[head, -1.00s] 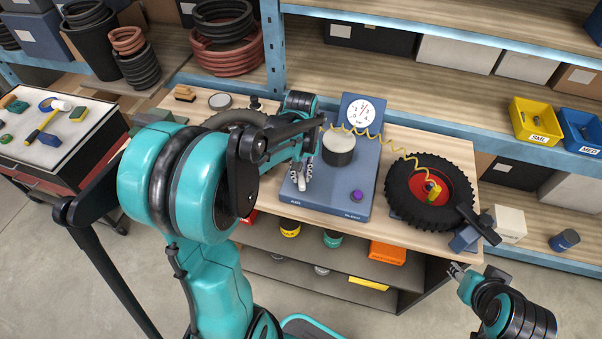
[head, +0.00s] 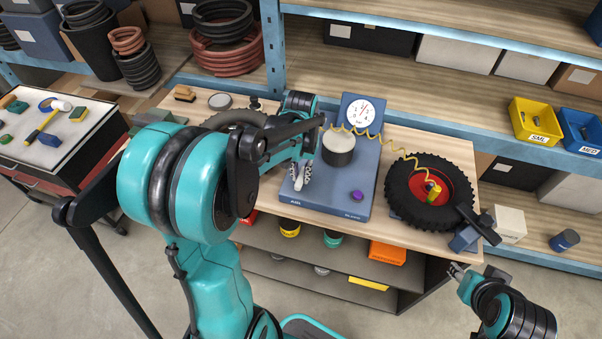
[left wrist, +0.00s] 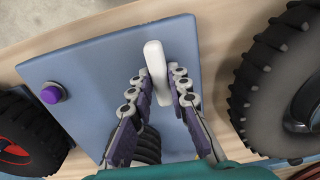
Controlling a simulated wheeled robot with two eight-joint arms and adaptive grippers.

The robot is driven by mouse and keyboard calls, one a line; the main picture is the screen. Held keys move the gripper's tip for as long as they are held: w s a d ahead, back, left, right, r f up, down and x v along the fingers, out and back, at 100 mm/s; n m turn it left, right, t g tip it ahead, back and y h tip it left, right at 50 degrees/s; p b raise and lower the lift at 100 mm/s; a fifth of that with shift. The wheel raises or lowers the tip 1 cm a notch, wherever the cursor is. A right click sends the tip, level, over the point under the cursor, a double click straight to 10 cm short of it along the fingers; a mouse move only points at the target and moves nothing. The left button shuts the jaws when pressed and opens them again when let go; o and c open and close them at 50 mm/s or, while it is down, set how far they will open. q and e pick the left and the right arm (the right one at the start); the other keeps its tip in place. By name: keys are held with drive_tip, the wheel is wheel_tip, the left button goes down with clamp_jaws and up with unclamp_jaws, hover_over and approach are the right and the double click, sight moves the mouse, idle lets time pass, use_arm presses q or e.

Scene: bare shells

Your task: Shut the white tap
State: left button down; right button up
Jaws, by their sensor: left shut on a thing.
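The white tap is a short white lever on the blue board (head: 335,207), near the board's front left. In the left wrist view its handle (left wrist: 154,62) lies nearly upright in the picture, slightly slanted, between my finger pads. My left gripper (left wrist: 160,88) is shut on this handle, whose rounded end sticks out past the fingertips. In the head view my left gripper (head: 301,174) reaches down onto the board from the left, hiding most of the tap. My right gripper (head: 457,270) hangs off the bench's front right, too small to tell its jaws.
A purple knob (head: 357,197) is on the board right of the tap. Behind are a grey-topped cylinder (head: 338,143) and a gauge (head: 358,113). A yellow coiled hose (head: 380,137) runs to a red-hubbed tyre (head: 400,200). Another tyre (left wrist: 278,85) is close in the left wrist view.

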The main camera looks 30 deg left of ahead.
sight(301, 176)
use_arm(q)
drive_tip(key=c, duration=1.4)
unclamp_jaws()
drive_tip(key=shift+c, duration=0.2)
wheel_tip(301, 176, up, 12)
drive_tip(key=s+d+f+m+t+b, duration=0.2)
drive_tip(key=s+d+f+t+b, duration=0.5)
drive_tip(key=s+d+f, duration=0.3)
drive_tip(key=shift+s+d+f+m+b, duration=0.3)
drive_tip(key=shift+s+f+b, duration=0.1)
drive_tip(key=shift+f, duration=0.55)
